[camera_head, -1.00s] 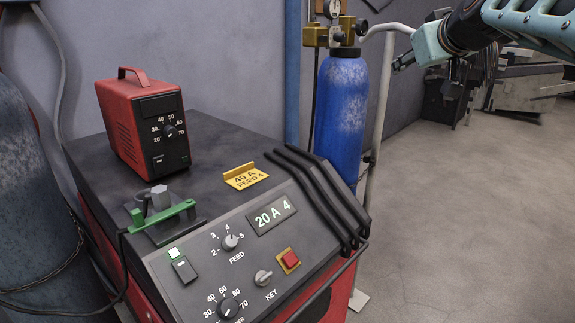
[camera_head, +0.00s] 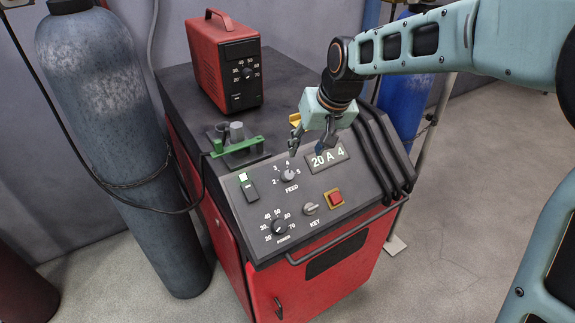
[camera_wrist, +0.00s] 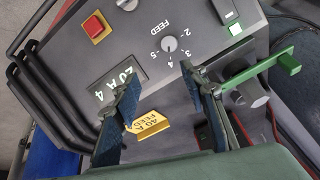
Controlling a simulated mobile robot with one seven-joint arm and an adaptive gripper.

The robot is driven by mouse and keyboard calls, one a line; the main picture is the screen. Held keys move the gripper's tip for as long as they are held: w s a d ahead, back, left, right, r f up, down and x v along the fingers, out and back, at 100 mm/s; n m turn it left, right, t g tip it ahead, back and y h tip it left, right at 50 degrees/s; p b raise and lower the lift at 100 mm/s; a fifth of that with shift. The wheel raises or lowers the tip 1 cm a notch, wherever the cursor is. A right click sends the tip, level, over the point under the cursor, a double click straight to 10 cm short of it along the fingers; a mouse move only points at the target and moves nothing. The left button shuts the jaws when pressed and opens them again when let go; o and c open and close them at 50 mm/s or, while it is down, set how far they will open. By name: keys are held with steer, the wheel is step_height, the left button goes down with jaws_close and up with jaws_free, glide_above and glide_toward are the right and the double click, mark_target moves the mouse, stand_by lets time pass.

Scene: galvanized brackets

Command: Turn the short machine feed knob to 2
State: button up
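The feed knob (camera_head: 288,176) is a small round grey knob on the sloped dark panel of the red welding machine (camera_head: 240,244), with marks 2 to 5 around it. The display (camera_head: 327,158) beside it reads 20 A 4. The knob's exact pointer direction is too small to tell. My gripper (camera_head: 306,150) hangs above the panel, just behind the knob and near the display. Its two fingers are apart with nothing between them. In the wrist view the knob (camera_wrist: 170,44) lies beyond the open fingertips (camera_wrist: 160,80), not touched.
A lower dial (camera_head: 280,226), a key switch (camera_head: 310,208), a red button (camera_head: 334,197) and a switch (camera_head: 249,188) share the panel. A green clamp (camera_head: 237,146) and small red unit (camera_head: 225,62) sit on top.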

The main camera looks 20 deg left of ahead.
mark_target(289, 174)
steer(key=x, duration=0.3)
steer(key=s+x, duration=0.1)
steer(key=x, duration=0.3)
steer(key=s+a+p+x, duration=0.1)
steer(key=x, duration=0.3)
steer(key=shift+s+a+f, duration=0.1)
steer(key=shift+a, duration=0.05)
steer(key=shift+c, duration=0.6)
jaws_close()
